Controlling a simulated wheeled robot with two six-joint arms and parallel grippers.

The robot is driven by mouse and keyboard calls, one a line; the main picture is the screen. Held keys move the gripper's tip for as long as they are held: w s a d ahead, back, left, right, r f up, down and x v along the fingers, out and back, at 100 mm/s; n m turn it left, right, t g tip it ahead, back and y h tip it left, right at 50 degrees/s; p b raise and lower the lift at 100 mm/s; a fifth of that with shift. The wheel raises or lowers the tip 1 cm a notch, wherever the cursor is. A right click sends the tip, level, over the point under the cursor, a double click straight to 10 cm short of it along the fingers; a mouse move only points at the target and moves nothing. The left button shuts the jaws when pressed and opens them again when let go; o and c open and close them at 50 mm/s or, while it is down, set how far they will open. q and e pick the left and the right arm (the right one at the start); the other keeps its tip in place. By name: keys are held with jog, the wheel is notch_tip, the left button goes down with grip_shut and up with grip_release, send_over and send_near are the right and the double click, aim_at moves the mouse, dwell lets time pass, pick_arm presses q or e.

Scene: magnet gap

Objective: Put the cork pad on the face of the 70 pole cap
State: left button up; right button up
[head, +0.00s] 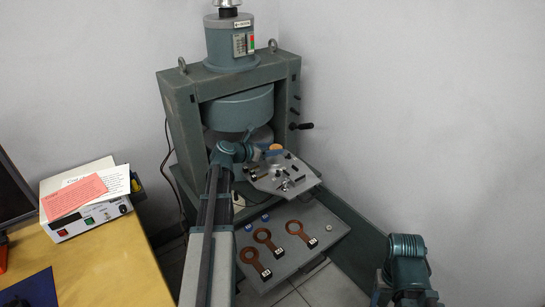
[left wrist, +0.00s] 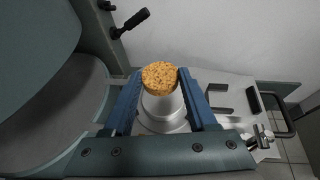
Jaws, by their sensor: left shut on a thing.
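The cork pad (left wrist: 160,77) is a round, speckled tan disc held between the tips of my left gripper (left wrist: 161,80). In the head view the cork pad (head: 275,147) shows as a small orange spot at the end of my left gripper (head: 269,150), in front of the magnet. A silver, stepped round metal piece, seemingly a pole cap (left wrist: 162,108), shows behind the pad between the fingers. I cannot read a 70 on it, and cannot tell the gap between it and the pad. My right arm stands at the lower right; its gripper does not show.
The green magnet frame (head: 174,122) with its round poles stands close behind the left gripper. A metal plate (head: 304,180) with small fittings juts out in front. A wooden desk (head: 110,265) stands left.

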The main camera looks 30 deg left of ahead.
aim_at(270, 162)
pick_arm(q)
jog(key=shift+f+b, duration=1.5)
jog(key=shift+f, duration=0.3)
jog(key=shift+f, duration=0.25)
jog(key=o, duration=1.3)
jog(key=shift+r, duration=0.1)
jog(key=shift+r, duration=0.1)
jog(key=shift+s+a+r, duration=0.1)
jog(key=shift+s+r, duration=0.15)
jog(key=shift+s, duration=0.05)
jog(key=p+v, duration=0.4)
jog(key=v, duration=0.6)
jog(key=shift+s, duration=0.15)
jog(key=shift+s+a+r+p, duration=0.15)
jog(key=shift+s+p, duration=0.15)
jog(key=shift+s, duration=0.2)
